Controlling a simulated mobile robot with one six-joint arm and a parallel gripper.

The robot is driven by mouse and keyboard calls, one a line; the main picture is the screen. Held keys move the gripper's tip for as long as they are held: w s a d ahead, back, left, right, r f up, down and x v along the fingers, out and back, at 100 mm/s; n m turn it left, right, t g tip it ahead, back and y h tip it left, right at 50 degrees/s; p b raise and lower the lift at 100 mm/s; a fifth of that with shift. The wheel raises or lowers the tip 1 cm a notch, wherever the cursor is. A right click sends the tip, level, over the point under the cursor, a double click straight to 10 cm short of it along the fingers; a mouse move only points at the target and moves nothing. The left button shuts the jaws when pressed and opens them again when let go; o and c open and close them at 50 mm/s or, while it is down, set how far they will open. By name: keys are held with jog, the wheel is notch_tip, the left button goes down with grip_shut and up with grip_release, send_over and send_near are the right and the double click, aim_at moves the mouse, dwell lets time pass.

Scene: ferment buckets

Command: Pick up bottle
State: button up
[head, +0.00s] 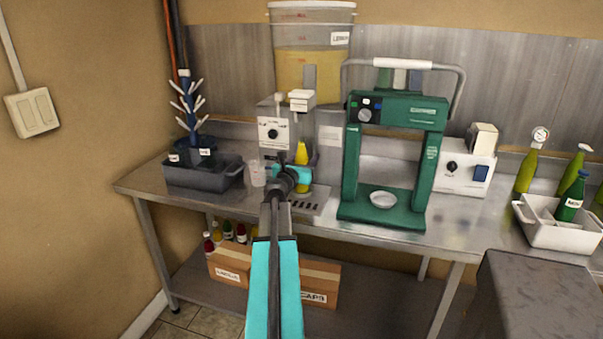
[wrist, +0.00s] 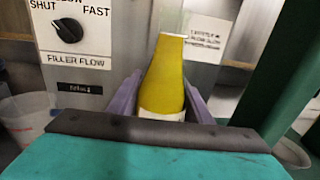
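The bottle (head: 301,157), filled with yellow liquid, stands upright at the filler machine on the steel bench in the head view. In the wrist view the bottle (wrist: 164,80) has a clear, empty neck at the top and a pale label low on its body. My gripper (head: 291,178) reaches it from the front. In the wrist view the two purple fingers of my gripper (wrist: 162,88) stand on either side of the bottle, very near its sides. I cannot tell whether they touch it.
The filler machine (head: 271,133) stands directly behind the bottle, with a clear cup (head: 258,174) to its left. A green press frame (head: 350,170) stands close on the right. A dark tub (head: 203,176) with a bottle tree is at the left; a white crate (head: 553,235) is at the right.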

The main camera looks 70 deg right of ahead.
jog(key=c, duration=0.9)
jog(key=shift+r, duration=0.15)
